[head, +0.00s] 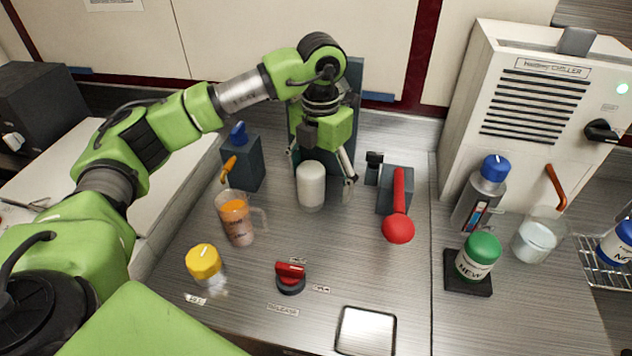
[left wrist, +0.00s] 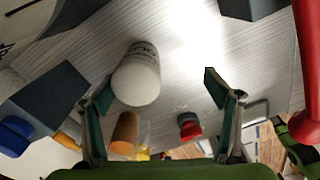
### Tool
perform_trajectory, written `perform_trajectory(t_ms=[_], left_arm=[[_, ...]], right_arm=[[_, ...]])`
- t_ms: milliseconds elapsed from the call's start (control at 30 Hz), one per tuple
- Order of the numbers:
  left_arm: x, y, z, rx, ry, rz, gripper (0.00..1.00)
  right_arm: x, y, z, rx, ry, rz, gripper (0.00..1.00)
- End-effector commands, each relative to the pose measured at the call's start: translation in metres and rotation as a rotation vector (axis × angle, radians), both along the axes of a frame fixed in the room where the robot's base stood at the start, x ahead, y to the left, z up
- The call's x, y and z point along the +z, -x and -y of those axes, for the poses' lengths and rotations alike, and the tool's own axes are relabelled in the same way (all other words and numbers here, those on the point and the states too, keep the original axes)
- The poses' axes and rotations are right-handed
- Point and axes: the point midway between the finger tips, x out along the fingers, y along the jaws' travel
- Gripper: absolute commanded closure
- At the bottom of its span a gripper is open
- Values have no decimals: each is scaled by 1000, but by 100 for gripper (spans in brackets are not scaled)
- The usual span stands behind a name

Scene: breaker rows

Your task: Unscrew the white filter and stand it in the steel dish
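The white filter (head: 311,185) is a white cylinder in front of a dark grey upright housing (head: 355,92). Its upper end is close under my left gripper (head: 322,172), so I cannot tell whether it is attached. It also shows in the left wrist view (left wrist: 137,78), between the spread fingers and nearer the left one. My left gripper (left wrist: 158,95) is open, and I see no clear contact with the filter. The steel dish (head: 366,331) is a shallow square dish, apparently empty, at the front edge of the counter. My right gripper is not in view.
An orange-filled jug (head: 236,217) and a yellow-capped jar (head: 204,263) stand at left. A red knob (head: 290,277) sits at front. A red lever (head: 399,215) stands right of the filter. A green-lidded jar (head: 478,256) and a chiller (head: 540,95) are farther right.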

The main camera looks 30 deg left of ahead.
Motion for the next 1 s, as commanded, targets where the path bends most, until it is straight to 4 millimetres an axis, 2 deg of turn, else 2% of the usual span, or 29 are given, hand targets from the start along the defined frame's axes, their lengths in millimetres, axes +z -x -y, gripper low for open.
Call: perform_trajectory(t_ms=[33,367,1000], left_arm=[[7,-9,-19,72,-15,23,13],[8,-10,-19,45,-17,26,13],[4,-8,-15,-796,-14,14,13]], right_arm=[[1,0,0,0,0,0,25],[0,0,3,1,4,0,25],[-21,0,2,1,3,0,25]])
